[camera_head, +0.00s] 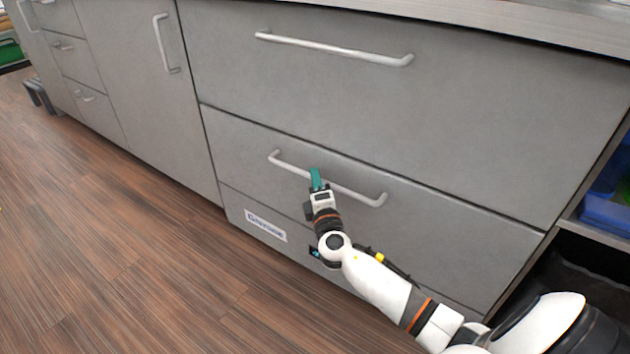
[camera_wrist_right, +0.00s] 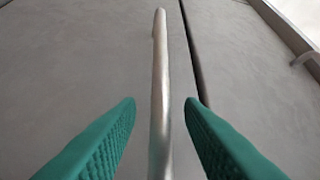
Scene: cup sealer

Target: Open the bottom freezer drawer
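The bottom drawer (camera_head: 440,218) is a grey front panel with a silver bar handle (camera_head: 358,194). It sits flush and closed under a larger upper drawer. My right gripper (camera_head: 315,178) has green fingers and is at the middle of this handle. In the right wrist view, the handle (camera_wrist_right: 160,70) runs between the two green fingertips (camera_wrist_right: 160,112), which stand apart on either side of it. A gap shows on both sides of the bar, so the gripper is open around it, not clamped. My left gripper is not in view.
The upper drawer (camera_head: 450,110) is closed, with its own bar handle (camera_head: 335,48). A labelled base panel (camera_head: 266,226) runs below. More closed cabinets stand at left. A dark open space with a blue bin (camera_head: 606,212) is at right. The wooden floor (camera_head: 120,240) in front is clear.

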